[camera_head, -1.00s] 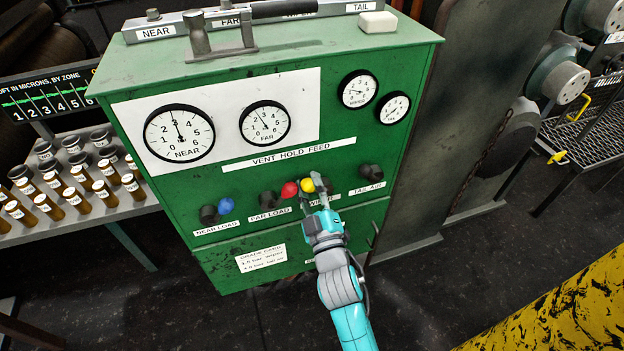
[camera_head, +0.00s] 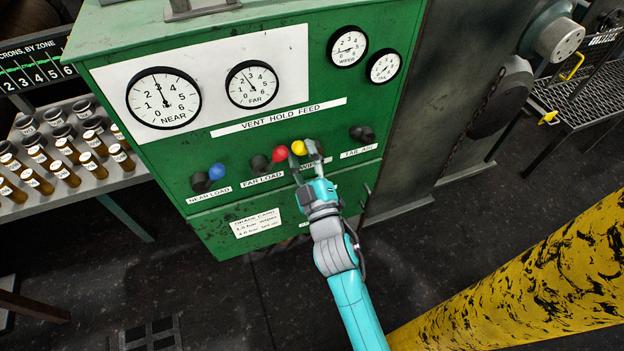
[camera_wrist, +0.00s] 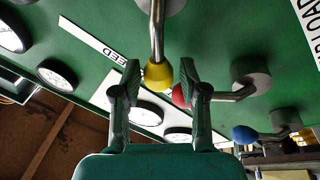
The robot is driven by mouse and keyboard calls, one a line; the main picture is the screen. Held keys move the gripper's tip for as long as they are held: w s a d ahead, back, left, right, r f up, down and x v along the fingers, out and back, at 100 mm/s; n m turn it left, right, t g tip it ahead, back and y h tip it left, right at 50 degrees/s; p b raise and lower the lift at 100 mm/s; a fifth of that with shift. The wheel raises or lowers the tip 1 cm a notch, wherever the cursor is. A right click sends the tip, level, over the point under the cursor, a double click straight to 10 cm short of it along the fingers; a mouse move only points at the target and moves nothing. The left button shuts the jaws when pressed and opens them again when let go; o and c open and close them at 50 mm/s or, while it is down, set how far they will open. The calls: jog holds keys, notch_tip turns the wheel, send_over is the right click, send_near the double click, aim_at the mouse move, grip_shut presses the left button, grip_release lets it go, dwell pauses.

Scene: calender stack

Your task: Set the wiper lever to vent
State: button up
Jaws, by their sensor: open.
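The wiper lever has a yellow knob (camera_head: 299,147) on a metal rod, above the partly hidden wiper label on the green panel. In the head view it leans left, the VENT side of the printed strip (camera_head: 280,117) reading VENT HOLD FEED. My gripper (camera_head: 306,160) reaches up to this lever from below, hiding part of its base. In the wrist view the yellow knob (camera_wrist: 158,75) appears between the open fingers of my gripper (camera_wrist: 160,82). Gaps show at both sides of it. I cannot tell whether a finger touches it.
The red far-load knob (camera_head: 280,153) is close to the left; in the wrist view the right finger partly covers it (camera_wrist: 180,96). A blue knob (camera_head: 217,171) is farther left, the dark tail-air lever (camera_head: 362,133) right.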

jog(key=v, duration=1)
jog(key=shift+s, duration=0.25)
jog(key=shift+f, duration=0.1)
dwell(0.6)
jog(key=s+d+f+m+g+h, duration=0.1)
jog(key=s+d+f+m, duration=0.15)
jog(key=s, duration=0.35)
jog(key=s+d+f+m+g, duration=0.1)
jog(key=s+d+f, duration=0.25)
jog(key=s, duration=0.25)
jog(key=s+d+f+m+g+h, duration=0.1)
jog(key=s+d+f, duration=0.2)
jog(key=s+d, duration=0.15)
jog(key=s+d+r+m+g+h, duration=0.1)
jog(key=s+d+m+h, duration=0.1)
jog(key=s, duration=0.7)
jog(key=s+d+r+m+g+h, duration=0.1)
jog(key=s+d+r+m, duration=0.1)
jog(key=s+m, duration=0.3)
jog(key=s+d, duration=0.1)
jog(key=s, duration=0.3)
jog(key=shift+s+r+h, duration=0.2)
jog(key=shift+h, duration=0.2)
